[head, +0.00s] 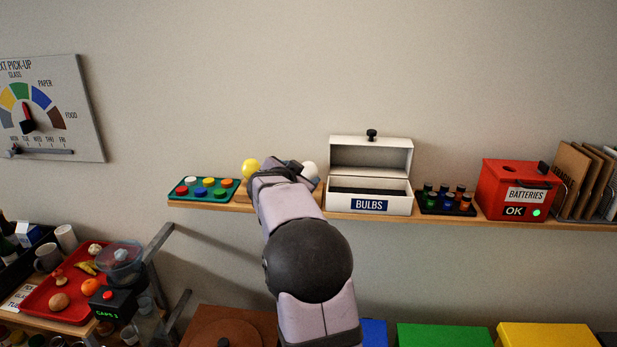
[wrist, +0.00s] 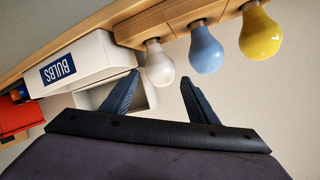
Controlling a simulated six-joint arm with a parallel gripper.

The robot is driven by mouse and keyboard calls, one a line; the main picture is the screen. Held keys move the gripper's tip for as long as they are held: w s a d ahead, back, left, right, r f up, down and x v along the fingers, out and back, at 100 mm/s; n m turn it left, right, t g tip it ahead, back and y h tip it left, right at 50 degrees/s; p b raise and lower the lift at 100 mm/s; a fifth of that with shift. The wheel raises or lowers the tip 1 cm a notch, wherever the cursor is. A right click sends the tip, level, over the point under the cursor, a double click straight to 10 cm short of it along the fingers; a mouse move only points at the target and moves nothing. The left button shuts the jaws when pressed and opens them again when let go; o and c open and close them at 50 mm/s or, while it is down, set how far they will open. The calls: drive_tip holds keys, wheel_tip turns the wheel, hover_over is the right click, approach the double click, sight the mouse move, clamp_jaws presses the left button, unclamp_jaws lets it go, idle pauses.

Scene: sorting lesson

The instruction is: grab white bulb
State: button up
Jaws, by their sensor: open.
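The white bulb (wrist: 159,66) stands in a wooden holder on the shelf, at the end of a row beside a blue bulb (wrist: 206,52) and a yellow bulb (wrist: 260,33). In the head view the white bulb (head: 309,170) shows just right of my gripper, partly covered by it. My gripper (wrist: 160,82) is open and empty, its two dark fingers reaching toward the white bulb, one to each side in the wrist view. I cannot tell whether either finger touches it. In the head view my arm hides the blue bulb and the fingertips.
An open white box labelled BULBS (head: 392,205) stands just right of the white bulb. Left of the yellow bulb is a green tray (head: 177,197) of coloured caps. Small bottles and a red battery box (head: 488,178) stand further right along the narrow shelf (head: 455,219).

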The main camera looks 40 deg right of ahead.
sight(306, 173)
drive_tip(key=shift+p+x, duration=1.05)
drive_tip(key=shift+x, duration=2.5)
drive_tip(key=shift+c, duration=0.4)
drive_tip(key=c, duration=0.5)
